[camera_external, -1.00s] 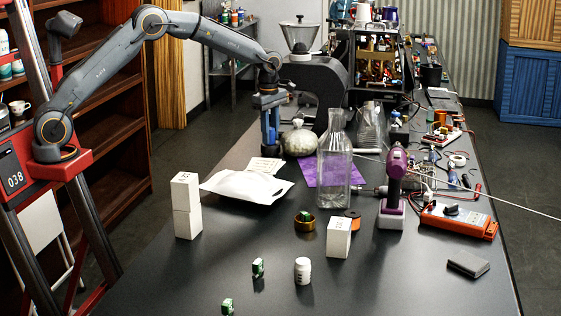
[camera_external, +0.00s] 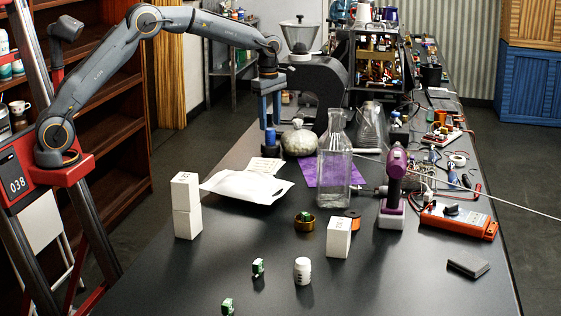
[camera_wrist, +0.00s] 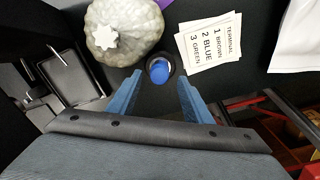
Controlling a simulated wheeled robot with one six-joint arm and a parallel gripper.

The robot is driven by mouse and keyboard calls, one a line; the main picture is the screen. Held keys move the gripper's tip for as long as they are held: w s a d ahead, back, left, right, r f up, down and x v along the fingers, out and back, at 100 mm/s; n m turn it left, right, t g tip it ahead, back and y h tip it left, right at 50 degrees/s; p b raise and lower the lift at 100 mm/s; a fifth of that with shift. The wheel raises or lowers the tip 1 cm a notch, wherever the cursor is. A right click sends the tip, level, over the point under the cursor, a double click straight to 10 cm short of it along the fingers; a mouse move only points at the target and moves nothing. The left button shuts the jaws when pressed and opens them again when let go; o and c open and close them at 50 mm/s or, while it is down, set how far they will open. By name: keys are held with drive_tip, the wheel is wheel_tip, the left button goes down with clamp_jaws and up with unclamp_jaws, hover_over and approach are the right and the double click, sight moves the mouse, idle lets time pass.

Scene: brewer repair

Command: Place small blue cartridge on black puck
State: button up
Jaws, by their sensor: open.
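The small blue cartridge (camera_wrist: 159,71) stands upright on the dark round puck (camera_wrist: 174,60) in the wrist view. It looks inside the puck's rim, though its lower end is hidden. In the external view the blue cartridge (camera_external: 270,136) shows just below my gripper (camera_external: 270,124), with the dark puck (camera_external: 270,149) under it. My gripper also shows in the wrist view (camera_wrist: 158,90), its two blue fingers spread wide and empty. The cartridge lies beyond the fingertips, between their lines, with no finger seen touching it.
A white pouch (camera_external: 245,186), a glass bottle (camera_external: 334,160) and white boxes (camera_external: 187,205) stand nearer on the table.

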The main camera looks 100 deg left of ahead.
sight(270, 129)
wheel_tip(270, 129, up, 7)
drive_tip(key=b, duration=0.1)
drive_tip(key=shift+f, duration=0.15)
idle(0.3)
